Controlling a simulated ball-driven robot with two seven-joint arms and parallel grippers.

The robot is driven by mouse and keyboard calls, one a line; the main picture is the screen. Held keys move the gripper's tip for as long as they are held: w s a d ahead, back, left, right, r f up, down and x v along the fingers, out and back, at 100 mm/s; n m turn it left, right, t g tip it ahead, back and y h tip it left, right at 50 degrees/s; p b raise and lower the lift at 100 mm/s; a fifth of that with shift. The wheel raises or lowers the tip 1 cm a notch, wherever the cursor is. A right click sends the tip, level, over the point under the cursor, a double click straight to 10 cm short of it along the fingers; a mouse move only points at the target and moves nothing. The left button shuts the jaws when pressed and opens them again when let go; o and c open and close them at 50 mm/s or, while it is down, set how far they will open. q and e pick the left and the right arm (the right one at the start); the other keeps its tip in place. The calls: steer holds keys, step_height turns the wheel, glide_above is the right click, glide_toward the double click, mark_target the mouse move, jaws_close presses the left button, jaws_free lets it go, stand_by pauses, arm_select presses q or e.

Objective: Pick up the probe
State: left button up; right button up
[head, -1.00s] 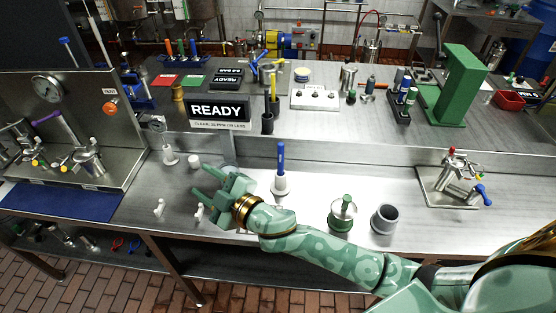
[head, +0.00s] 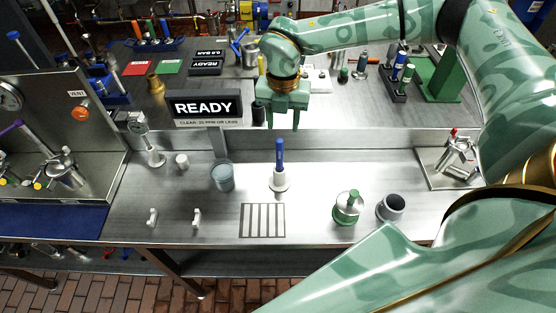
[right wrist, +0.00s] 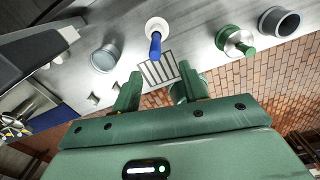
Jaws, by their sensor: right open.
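The probe (head: 280,156), a blue-handled stick, stands upright in a white holder (head: 280,181) on the steel bench. It also shows in the right wrist view (right wrist: 155,44), where its blue end points toward me. My right gripper (head: 283,119) points down with its fingers apart and nothing between them. In the head view its fingertips show just above the probe's top. In the right wrist view the probe lies a little beyond the open fingers (right wrist: 160,74), between their lines. The probe's lower end is hidden in the holder. My left gripper is not in view.
A grey cup (head: 222,177) stands left of the holder. A slotted grate (head: 263,220) lies in front. A green-based pot (head: 347,207) and a dark-mouthed cup (head: 391,208) stand to the right. The READY sign (head: 208,107) stands behind on the left.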

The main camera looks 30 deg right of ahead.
mark_target(281, 141)
step_height(281, 141, down, 7)
steer(key=shift+a+f, duration=0.1)
steer(key=shift+f, duration=0.1)
steer(key=f, duration=0.3)
steer(key=f+b, duration=0.1)
steer(key=f, duration=0.1)
steer(key=shift+w+a+f, duration=0.1)
steer(key=shift+w, duration=0.25)
jaws_close()
